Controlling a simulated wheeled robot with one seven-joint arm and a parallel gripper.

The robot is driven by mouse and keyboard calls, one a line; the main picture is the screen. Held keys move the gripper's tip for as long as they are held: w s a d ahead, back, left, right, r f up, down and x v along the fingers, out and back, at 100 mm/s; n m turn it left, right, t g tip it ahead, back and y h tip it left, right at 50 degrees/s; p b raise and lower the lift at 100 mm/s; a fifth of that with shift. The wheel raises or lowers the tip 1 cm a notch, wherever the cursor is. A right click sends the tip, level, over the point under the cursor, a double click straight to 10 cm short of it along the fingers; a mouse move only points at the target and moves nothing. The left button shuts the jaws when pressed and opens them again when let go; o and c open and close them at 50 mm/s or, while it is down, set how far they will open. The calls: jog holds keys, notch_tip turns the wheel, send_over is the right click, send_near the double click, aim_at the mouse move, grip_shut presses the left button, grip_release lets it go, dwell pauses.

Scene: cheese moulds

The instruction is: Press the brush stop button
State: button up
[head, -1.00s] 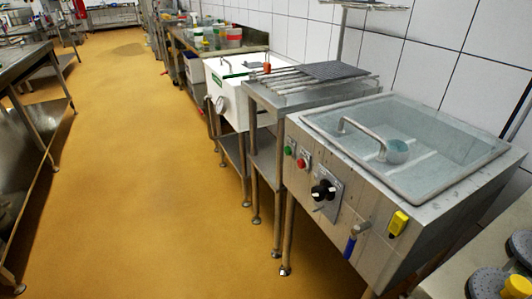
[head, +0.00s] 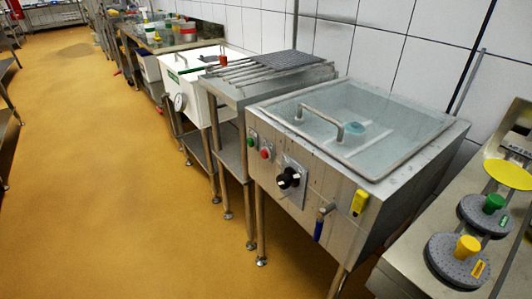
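A steel vat machine (head: 320,222) with a clear lid stands right of centre in the head view. Its front panel carries a green button (head: 250,141) at the left and a red button (head: 266,153) just right of it. The labels by the buttons are too small to read, so I cannot tell which one is marked brush stop. My gripper is not in view.
A blue-handled tap (head: 319,227) and a yellow tag (head: 359,202) are on the machine's front. A slatted steel stand (head: 230,91) and a white vat (head: 199,98) stand behind. A bench with round grey pads (head: 446,262) is at right. The yellow floor (head: 90,180) is clear.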

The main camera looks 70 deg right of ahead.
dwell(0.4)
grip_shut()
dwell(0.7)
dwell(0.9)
